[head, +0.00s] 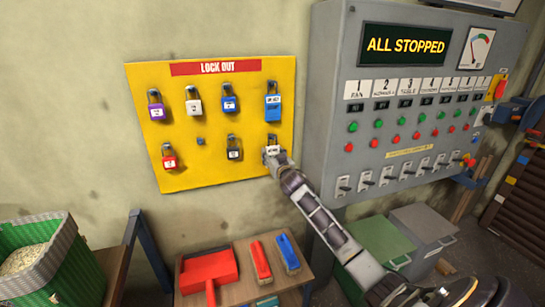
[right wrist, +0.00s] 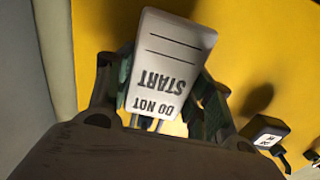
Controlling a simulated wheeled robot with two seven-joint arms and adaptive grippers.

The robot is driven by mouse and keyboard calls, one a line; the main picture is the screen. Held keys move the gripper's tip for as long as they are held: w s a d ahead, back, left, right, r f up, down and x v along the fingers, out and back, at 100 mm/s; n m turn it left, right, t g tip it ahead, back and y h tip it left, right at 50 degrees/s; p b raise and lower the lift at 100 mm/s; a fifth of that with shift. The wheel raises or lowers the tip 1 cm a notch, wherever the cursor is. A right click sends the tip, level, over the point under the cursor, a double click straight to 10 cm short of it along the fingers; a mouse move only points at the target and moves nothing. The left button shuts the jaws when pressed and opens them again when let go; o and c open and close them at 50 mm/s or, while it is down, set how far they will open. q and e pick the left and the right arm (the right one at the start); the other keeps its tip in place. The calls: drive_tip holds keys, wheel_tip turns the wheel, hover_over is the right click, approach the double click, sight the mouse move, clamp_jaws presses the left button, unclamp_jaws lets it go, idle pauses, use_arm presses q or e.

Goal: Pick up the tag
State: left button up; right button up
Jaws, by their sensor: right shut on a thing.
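The tag (right wrist: 168,65) is a white card with "DO NOT START" on it, upside down in the right wrist view. My right gripper (right wrist: 165,100) is shut on it, with a dark finger at each side. In the head view my right gripper (head: 274,157) is at the lower right of the yellow lockout board (head: 200,115), and the tag (head: 272,149) shows small at its tip. A padlock's dark shackle shows just above it. Whether the tag still touches the board or a hook is unclear. My left gripper is in neither view.
Several padlocks hang on the board, among them a purple one (head: 156,112) and a black one (head: 234,154). A grey control panel (head: 335,95) reading "ALL STOPPED" stands close on the right. Below, a small table holds a red dustpan (head: 208,272) and brushes.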

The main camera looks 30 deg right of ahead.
drive_tip(key=shift+r, duration=0.7)
drive_tip(key=shift+s+a+f, duration=0.15)
drive_tip(key=shift+s, duration=0.4)
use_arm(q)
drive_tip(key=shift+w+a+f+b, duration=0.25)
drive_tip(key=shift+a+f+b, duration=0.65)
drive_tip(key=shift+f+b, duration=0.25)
use_arm(e)
drive_tip(key=v, duration=1.7)
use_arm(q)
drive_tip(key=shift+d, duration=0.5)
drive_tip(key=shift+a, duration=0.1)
